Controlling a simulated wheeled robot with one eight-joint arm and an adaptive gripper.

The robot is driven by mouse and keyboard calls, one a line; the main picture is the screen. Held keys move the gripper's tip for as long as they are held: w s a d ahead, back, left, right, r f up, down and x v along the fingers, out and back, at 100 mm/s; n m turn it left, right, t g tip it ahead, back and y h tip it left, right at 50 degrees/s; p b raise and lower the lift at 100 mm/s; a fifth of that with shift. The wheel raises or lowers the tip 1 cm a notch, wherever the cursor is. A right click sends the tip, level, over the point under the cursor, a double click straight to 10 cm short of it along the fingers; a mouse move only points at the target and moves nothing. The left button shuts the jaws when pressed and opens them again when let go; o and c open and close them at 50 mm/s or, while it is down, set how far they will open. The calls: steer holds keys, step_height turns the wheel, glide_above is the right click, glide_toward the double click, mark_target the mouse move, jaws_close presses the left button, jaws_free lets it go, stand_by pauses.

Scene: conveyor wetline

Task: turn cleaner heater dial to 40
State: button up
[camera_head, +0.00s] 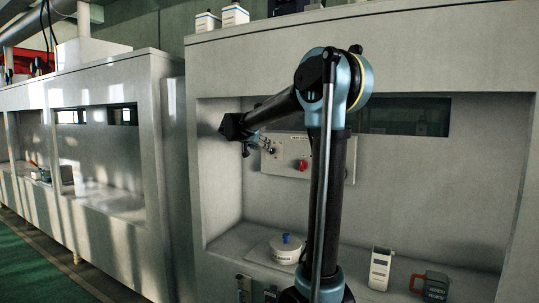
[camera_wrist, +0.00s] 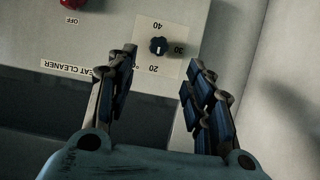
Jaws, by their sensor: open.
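The heater dial (camera_wrist: 158,46) is a small dark knob on a pale scale plate, with 40 above it, 30 to its right and 20 below it in the wrist view. Its white mark appears to lie on the lower side, toward 20, but it is small. My gripper (camera_wrist: 158,82) is open and empty, its fingers apart in front of the panel, with the dial seen beyond the gap and untouched.
A red knob (camera_head: 303,165) marked OFF sits on the same panel; it also shows in the wrist view (camera_wrist: 73,3).

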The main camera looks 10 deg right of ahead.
mark_target(271, 151)
steer(key=x, duration=1.1)
steer(key=shift+r, duration=0.1)
steer(key=shift+c, duration=0.4)
steer(key=c, duration=1)
